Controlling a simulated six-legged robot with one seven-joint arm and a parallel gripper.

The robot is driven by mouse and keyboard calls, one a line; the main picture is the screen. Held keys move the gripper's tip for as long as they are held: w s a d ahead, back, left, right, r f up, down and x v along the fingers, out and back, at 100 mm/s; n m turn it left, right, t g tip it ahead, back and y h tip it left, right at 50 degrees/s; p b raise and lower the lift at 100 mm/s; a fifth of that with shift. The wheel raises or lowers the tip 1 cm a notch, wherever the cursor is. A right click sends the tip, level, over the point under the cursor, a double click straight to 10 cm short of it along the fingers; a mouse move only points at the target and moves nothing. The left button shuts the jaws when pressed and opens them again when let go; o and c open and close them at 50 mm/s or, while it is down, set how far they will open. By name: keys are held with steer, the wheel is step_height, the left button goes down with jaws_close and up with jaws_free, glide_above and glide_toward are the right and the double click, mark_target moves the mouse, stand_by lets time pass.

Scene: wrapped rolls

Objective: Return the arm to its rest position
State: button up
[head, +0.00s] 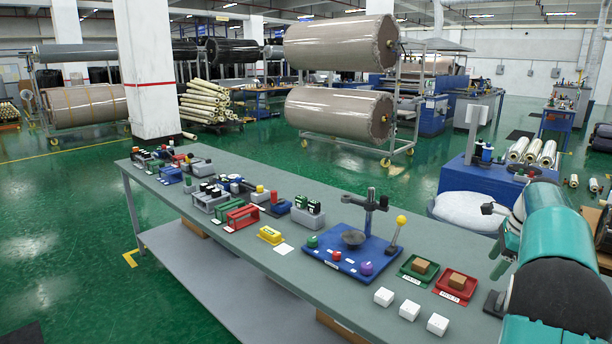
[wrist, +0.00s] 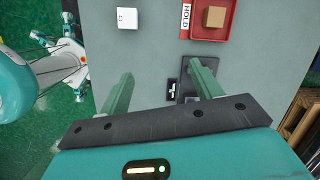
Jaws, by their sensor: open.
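My teal arm (head: 555,265) reaches in from the right edge of the head view, over the right end of the long grey table (head: 235,262). In the wrist view my gripper (wrist: 162,82) has its two green fingers spread wide apart. It is open and points down at the table top, with nothing held. A dark plate with a small dark device (wrist: 173,90) lies below, between and partly behind the fingers. Whether the fingers touch it, I cannot tell.
A red tray (head: 456,284) holding a brown block, a green tray (head: 419,268), several white cubes (head: 409,310) and a blue board (head: 350,259) with a stand lie near the arm. A white sack (head: 470,211) is behind the table. Bare table lies left of the cubes.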

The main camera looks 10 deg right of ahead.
steer(key=s+a+r+n, duration=0.3)
steer(key=a+n, duration=0.1)
steer(key=a, duration=0.5)
steer(key=s+a+r+n+t+h, duration=0.1)
steer(key=s+a+r+n, duration=0.2)
steer(key=a, duration=0.6)
steer(key=s+a+r+n, duration=0.25)
steer(key=a+n, duration=0.25)
steer(key=a, duration=0.4)
steer(key=s+a+f+n+t, duration=0.1)
steer(key=s+a+f+n, duration=0.2)
steer(key=s+a+n, duration=0.3)
steer(key=s+a+f+n+t, duration=0.1)
steer(key=s+a+f+n, duration=0.2)
steer(key=s+a+n, duration=0.4)
steer(key=shift+s+a+f+h, duration=0.35)
steer(key=shift+s+a, duration=0.8)
steer(key=shift+s, duration=0.55)
